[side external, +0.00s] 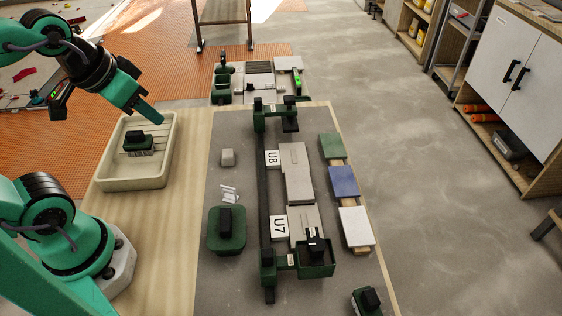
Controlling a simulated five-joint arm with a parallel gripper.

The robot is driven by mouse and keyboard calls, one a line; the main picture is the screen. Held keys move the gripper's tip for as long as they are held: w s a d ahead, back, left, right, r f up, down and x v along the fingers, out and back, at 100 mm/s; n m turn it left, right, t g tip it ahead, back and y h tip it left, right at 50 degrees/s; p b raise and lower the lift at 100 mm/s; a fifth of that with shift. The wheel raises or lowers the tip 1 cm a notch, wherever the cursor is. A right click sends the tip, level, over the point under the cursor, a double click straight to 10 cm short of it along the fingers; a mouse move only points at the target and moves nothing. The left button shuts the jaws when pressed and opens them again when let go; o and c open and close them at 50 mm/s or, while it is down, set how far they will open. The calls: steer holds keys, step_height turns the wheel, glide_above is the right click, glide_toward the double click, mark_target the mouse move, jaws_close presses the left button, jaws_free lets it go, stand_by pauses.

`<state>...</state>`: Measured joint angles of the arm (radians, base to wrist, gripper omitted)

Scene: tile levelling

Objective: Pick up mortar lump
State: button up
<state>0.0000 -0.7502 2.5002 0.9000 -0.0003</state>
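A small pale grey block-like lump (228,158), which looks like the mortar lump, sits alone on the left part of the dark grey work board (232,125). My gripper (152,117) is at the upper left, raised above the far end of the cream tray. It is to the left of the lump, well apart from it. Nothing shows held at its tip, but its jaws are seen edge-on and I cannot tell whether they are open.
The cream tray (107,180) holds a green-and-black tool (138,144). White slips (229,193) and a green black-handled tool (226,230) lie nearer than the lump. A dark rail (263,190), grey tiles (297,173) and coloured tiles (343,182) lie to its right.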

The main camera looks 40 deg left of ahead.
steer(key=o, duration=0.7)
steer(key=shift+o, duration=0.2)
steer(key=n+g, duration=0.6)
steer(key=n, duration=0.3)
glide_above(227, 153)
step_height(227, 153, down, 16)
steer(key=shift+s+f, duration=0.1)
steer(key=shift+s, duration=0.05)
steer(key=shift+f, duration=0.25)
steer(key=shift+f, duration=0.1)
steer(key=shift+f, duration=1.2)
